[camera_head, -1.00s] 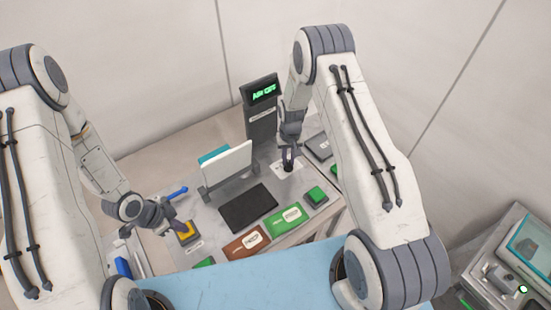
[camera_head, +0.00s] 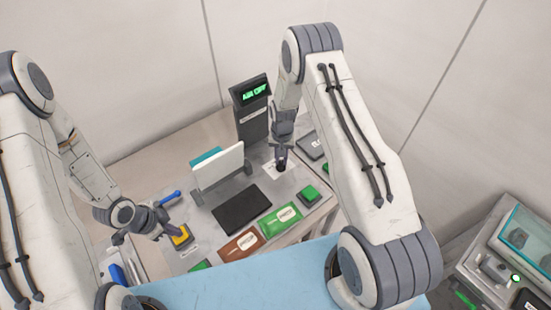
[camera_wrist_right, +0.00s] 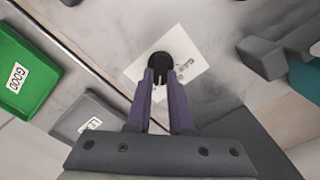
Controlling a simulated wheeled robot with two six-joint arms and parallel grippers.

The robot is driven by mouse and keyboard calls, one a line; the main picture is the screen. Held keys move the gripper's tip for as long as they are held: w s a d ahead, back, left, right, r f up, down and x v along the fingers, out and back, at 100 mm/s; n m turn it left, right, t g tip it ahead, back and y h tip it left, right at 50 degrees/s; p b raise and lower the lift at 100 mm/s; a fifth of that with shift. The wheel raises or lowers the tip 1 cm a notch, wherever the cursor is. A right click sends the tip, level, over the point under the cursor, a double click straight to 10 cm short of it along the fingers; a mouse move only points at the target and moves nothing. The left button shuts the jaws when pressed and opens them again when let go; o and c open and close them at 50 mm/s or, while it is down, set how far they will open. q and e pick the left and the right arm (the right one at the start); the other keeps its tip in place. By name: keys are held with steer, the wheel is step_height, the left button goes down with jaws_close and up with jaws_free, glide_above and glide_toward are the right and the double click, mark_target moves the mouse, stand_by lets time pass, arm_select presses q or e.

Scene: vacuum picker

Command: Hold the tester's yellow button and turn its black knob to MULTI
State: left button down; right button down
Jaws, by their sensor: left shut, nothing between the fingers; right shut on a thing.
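The yellow button (camera_head: 182,236) sits at the left front of the grey tester. My left gripper (camera_head: 172,229) is shut and empty, with its fingertips at the button; whether they press it I cannot tell. The black knob (camera_wrist_right: 160,62) stands on a white label (camera_wrist_right: 187,72) with small print, too small to read. My right gripper (camera_wrist_right: 158,82) is shut on the knob from above, and in the head view (camera_head: 281,163) it hides most of the knob. The display (camera_head: 255,91) on the dark post shows green text, which seems to read "AIR OFF".
A white upright panel (camera_head: 217,168) and a black pad (camera_head: 241,208) lie between my arms. A blue handle (camera_head: 171,195) stands near my left gripper.

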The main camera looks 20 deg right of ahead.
arm_select(q)
steer(key=shift+s+f, duration=0.15)
steer(key=shift+f, duration=0.1)
arm_select(e)
steer(key=c, duration=0.8)
jaws_free()
steer(key=shift+f, duration=0.1)
step_height(320, 180, up, 12)
arm_select(q)
steer(key=shift+r, duration=0.1)
arm_select(e)
steer(key=shift+s, duration=0.1)
arm_select(q)
steer(key=shift+r+p, duration=0.5)
steer(key=shift+p, duration=0.1)
arm_select(e)
step_height(320, 180, up, 7)
steer(key=p, duration=0.6)
glide_above(282, 161)
arm_select(q)
step_height(282, 161, up, 7)
steer(key=shift+f, duration=0.15)
arm_select(e)
steer(key=shift+s+a, duration=0.1)
